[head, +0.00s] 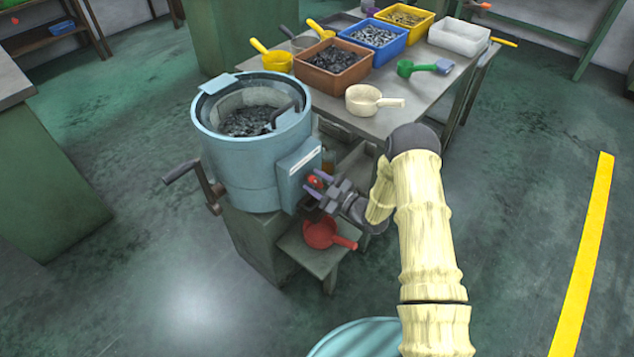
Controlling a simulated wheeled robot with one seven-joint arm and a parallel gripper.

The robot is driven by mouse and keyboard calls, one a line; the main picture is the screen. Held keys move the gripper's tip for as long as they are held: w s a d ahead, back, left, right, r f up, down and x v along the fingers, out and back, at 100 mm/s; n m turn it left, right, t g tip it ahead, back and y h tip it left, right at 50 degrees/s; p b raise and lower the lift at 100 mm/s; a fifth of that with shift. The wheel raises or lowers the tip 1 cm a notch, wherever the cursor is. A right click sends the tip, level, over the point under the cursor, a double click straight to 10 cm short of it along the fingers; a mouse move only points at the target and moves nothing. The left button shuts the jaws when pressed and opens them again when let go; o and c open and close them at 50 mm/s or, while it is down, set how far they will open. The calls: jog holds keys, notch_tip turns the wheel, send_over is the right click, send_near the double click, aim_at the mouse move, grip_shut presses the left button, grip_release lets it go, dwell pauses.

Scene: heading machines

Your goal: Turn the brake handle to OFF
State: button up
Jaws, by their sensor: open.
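A light-blue round feeder bowl (250,165) stands on a green machine base, with dark small parts inside it. A box (299,171) with a white label strip is fixed to its right side. A red ball knob (315,181), which looks like the end of the brake handle, shows just below this box. My gripper (313,183) is open, its purple fingers on either side of the red knob. I cannot tell whether they touch it. The handle's shaft and any ON or OFF marking are hidden or too small to read.
A grey crank (188,173) sticks out at the bowl's left. A red scoop (322,233) lies on a low shelf below my gripper. A table (392,123) behind holds several bins and scoops. The floor at left and right is clear.

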jog(key=shift+a, duration=0.1)
jog(key=shift+w, duration=0.1)
grip_shut()
